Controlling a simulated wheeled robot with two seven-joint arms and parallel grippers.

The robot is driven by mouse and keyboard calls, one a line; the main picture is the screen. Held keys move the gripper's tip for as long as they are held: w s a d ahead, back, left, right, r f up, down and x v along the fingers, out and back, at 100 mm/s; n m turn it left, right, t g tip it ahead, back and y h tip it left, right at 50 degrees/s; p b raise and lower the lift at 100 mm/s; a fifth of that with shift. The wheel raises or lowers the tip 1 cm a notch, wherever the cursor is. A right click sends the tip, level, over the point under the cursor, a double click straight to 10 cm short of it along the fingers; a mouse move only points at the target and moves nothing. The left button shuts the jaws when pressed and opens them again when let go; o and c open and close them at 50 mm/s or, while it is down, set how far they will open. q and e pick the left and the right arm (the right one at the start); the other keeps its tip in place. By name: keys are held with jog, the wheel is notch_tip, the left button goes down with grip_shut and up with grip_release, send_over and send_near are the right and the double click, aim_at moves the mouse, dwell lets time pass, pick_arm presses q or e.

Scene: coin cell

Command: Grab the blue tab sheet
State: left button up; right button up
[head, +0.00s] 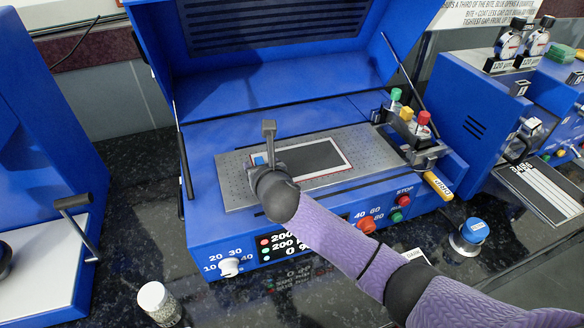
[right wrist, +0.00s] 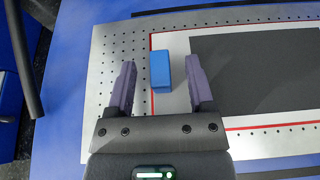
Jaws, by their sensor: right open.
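The blue tab (right wrist: 160,71) is a small blue block at the left end of a white sheet (right wrist: 179,107) that carries a dark grey rectangle (right wrist: 255,76). The sheet lies on a perforated metal plate (right wrist: 112,55) inside the blue machine. My right gripper (right wrist: 160,80) is open, with one finger on each side of the blue tab and apart from it. In the head view my right gripper (head: 268,150) is over the left end of the sheet and partly covers the blue tab (head: 259,160). My left gripper is not in view.
The blue machine's lid (head: 270,70) stands open behind the plate. A carriage with coloured knobs (head: 410,122) and a yellow handle (head: 438,186) sits at the plate's right. A jar (head: 158,302) stands in front. Another blue machine (head: 50,130) stands at left.

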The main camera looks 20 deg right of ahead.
jog(key=shift+w, duration=0.15)
grip_shut()
jog(key=shift+r, duration=0.15)
